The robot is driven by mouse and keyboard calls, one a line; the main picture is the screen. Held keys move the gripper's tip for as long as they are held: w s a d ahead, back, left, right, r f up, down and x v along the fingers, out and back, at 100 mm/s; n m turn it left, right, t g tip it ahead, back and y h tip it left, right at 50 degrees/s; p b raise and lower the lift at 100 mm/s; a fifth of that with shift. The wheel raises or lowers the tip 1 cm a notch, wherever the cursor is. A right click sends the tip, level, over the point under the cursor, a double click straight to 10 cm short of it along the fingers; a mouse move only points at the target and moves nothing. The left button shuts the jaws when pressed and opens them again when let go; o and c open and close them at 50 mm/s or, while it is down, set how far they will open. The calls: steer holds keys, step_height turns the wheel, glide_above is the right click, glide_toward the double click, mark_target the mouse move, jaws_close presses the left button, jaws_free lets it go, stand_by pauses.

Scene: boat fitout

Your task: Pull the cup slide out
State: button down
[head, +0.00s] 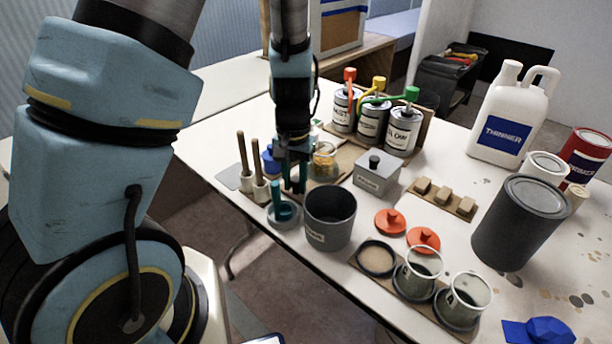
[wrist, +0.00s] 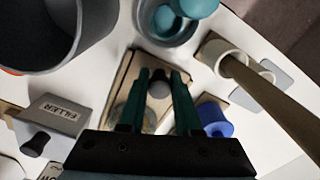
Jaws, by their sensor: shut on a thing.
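The cup slide shows in the wrist view as a tan tray with a dark edge (wrist: 123,75) and a rounded grey knob (wrist: 159,88). My gripper (wrist: 159,76) has its two green fingers on either side of the knob, shut on it. A clear cup (wrist: 134,112) on the tray is partly hidden behind the fingers. In the head view my gripper (head: 295,187) points down among the table items, and the cup with amber contents (head: 325,161) stands just behind it. The knob is hidden in the head view.
A grey bucket (head: 331,220) and a dish with teal contents (head: 283,213) stand close in front. Brushes in white holders (head: 261,188) and a blue item (head: 271,158) are left. A grey filler box (head: 377,176) is right. Pump cans (head: 373,122) stand behind.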

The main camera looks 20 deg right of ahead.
steer(key=c, duration=0.6)
jaws_free()
steer(key=shift+r, duration=0.1)
step_height(320, 180, up, 11)
steer(key=shift+f+p, duration=0.2)
steer(key=shift+p, duration=0.1)
